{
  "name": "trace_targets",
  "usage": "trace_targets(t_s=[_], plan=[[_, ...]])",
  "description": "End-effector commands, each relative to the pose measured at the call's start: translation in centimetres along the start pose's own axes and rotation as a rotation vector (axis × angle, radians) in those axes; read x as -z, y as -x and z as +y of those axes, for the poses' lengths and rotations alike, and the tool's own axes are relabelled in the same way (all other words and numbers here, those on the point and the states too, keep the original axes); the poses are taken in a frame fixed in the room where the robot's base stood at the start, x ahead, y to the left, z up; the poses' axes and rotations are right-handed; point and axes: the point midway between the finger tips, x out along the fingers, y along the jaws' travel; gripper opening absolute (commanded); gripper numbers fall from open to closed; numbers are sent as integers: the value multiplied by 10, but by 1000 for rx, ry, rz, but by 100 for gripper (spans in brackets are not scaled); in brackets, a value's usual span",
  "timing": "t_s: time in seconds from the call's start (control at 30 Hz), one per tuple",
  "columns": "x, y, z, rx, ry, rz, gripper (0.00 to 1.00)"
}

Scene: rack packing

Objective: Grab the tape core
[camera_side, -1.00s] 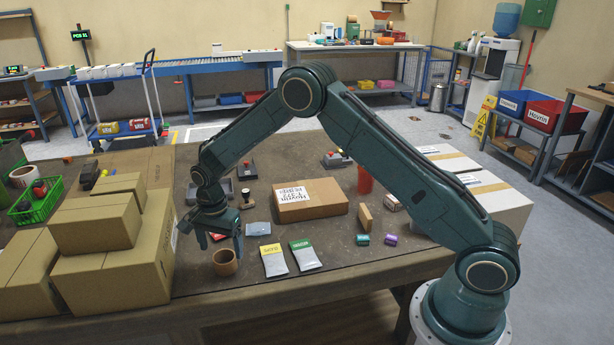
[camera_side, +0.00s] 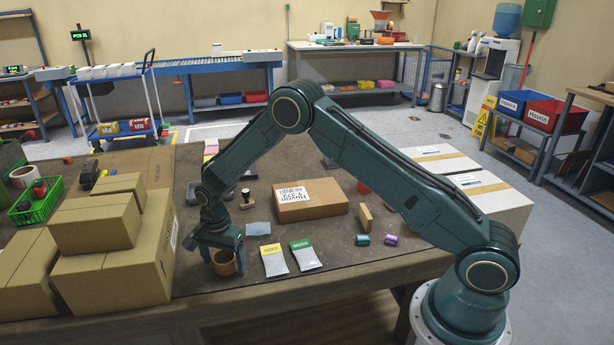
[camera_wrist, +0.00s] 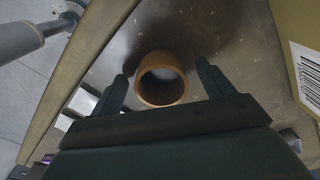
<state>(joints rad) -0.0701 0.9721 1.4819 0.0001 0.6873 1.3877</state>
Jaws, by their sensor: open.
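The tape core (camera_side: 226,264) is a short brown ring standing on the dark table near its front edge. In the wrist view the tape core (camera_wrist: 161,78) shows its round opening and lies between my two fingers, with a gap on each side. My gripper (camera_side: 222,262) is open and low over the tape core, with a finger to each side of it. The wrist view shows my gripper (camera_wrist: 160,82) from behind, its fingers spread and empty. In the side view the fingers partly hide the core.
Stacked cardboard boxes (camera_side: 115,260) stand close on the left. Two pouches, one yellow-topped (camera_side: 273,261) and one green-topped (camera_side: 306,256), lie just right of the core. A labelled carton (camera_side: 312,207) and small spools (camera_side: 363,240) are farther right. The table's front edge is near.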

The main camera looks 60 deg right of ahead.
Motion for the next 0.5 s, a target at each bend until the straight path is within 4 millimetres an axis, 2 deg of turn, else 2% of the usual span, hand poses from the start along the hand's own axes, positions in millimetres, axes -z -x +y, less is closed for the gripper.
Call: trace_targets(t_s=[0.03,0.27,0.5], plan=[[0,0,0,0,0,0,80],[0,0,0,0,0,0,35],[0,0,0,0,0,0,32]])
